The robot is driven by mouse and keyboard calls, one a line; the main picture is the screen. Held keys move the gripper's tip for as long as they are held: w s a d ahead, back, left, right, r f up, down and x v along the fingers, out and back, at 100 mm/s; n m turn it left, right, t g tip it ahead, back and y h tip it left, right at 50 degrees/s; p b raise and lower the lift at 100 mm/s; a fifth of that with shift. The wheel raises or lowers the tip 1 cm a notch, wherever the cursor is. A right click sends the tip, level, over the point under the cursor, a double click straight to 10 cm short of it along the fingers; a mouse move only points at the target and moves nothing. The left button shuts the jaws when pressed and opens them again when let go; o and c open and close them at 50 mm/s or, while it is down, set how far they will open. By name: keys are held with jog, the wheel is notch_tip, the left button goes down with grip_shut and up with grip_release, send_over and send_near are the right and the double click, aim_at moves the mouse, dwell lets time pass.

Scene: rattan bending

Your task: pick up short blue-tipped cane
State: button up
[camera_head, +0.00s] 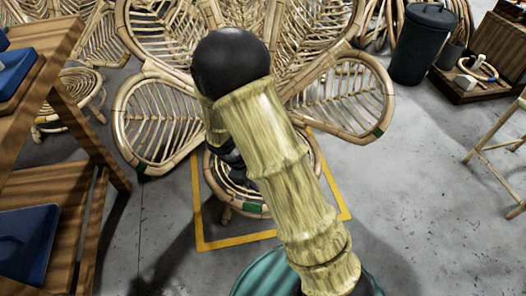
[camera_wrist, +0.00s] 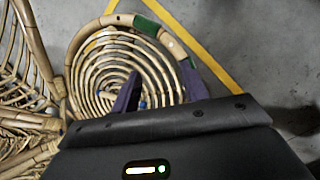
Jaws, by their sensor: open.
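In the wrist view my gripper (camera_wrist: 160,74) is open, its two dark purple fingers apart over a round spiral-wound rattan seat (camera_wrist: 88,72). A small blue spot (camera_wrist: 142,104) shows low between the fingers, near the gripper body. It is too small to tell whether it is the tip of the short blue-tipped cane. No whole cane with a blue tip can be made out in either view. In the head view the seat (camera_head: 240,203) is partly hidden behind my arm, and my gripper is mostly hidden there too.
A rattan chair with petal-shaped back panels (camera_head: 160,122) stands behind the seat. A yellow floor line (camera_head: 235,241) surrounds it. A wooden rack (camera_head: 60,185) with blue trays (camera_head: 28,240) stands left. A dark bin (camera_head: 422,45) stands back right. Floor at right is mostly clear.

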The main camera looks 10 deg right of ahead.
jog(key=w+a+f+n+t+h+p, duration=0.2)
jog(key=a+n+t+p, duration=0.1)
jog(key=n, duration=0.1)
jog(key=w+a+f+n+t+h+p, duration=0.2)
jog(key=a+n+p, duration=0.1)
jog(key=a+n, duration=0.1)
jog(key=w+a+f+n+t+h+p, duration=0.2)
jog(key=a+f+n+t+p, duration=0.1)
jog(key=n, duration=0.3)
jog(key=shift+w+a+t+p, duration=0.3)
jog(key=shift+p, duration=0.15)
jog(key=shift+n, duration=0.3)
jog(key=b+x, duration=0.6)
jog(key=x, duration=0.6)
jog(key=shift+a+f, duration=0.1)
jog(key=shift+f, duration=0.05)
